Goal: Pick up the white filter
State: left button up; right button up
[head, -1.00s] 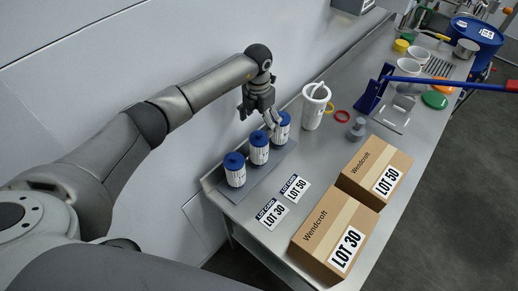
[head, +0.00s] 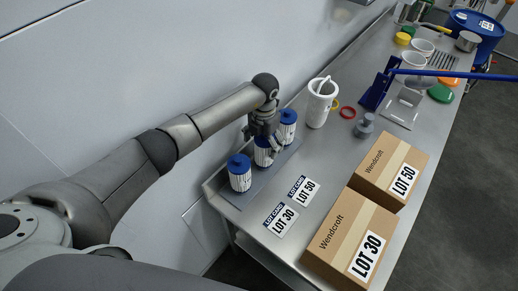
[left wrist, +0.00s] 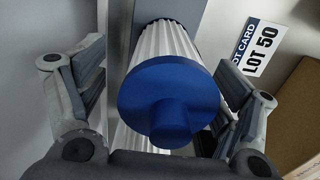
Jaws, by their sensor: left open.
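Three white filters with blue caps stand in a row on a grey tray (head: 262,182): a near one (head: 240,180), a middle one (head: 262,156) and a far one (head: 287,131). My left gripper (head: 268,146) is over the middle filter and partly hides it in the head view. In the left wrist view, a white pleated filter (left wrist: 171,100) with a blue knobbed cap fills the middle, between the open fingers of my left gripper (left wrist: 165,100). I see no grip on it. My right gripper does not show.
Lot cards (head: 281,219) lie beside the tray, with two cardboard boxes (head: 350,235) (head: 391,170) to the right. A white pitcher (head: 320,103), a red ring (head: 348,113) and a grey weight-like object (head: 365,125) stand beyond. A wall runs close behind the filters.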

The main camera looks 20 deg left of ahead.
pick_arm(q)
jog(key=shift+s+d+r, duration=0.2)
jog(key=shift+d+r, duration=0.1)
jog(key=shift+d, duration=0.1)
jog(key=c, duration=0.6)
jog(key=shift+a+f, duration=0.1)
jog(key=shift+a, duration=0.05)
jog(key=c, duration=0.7)
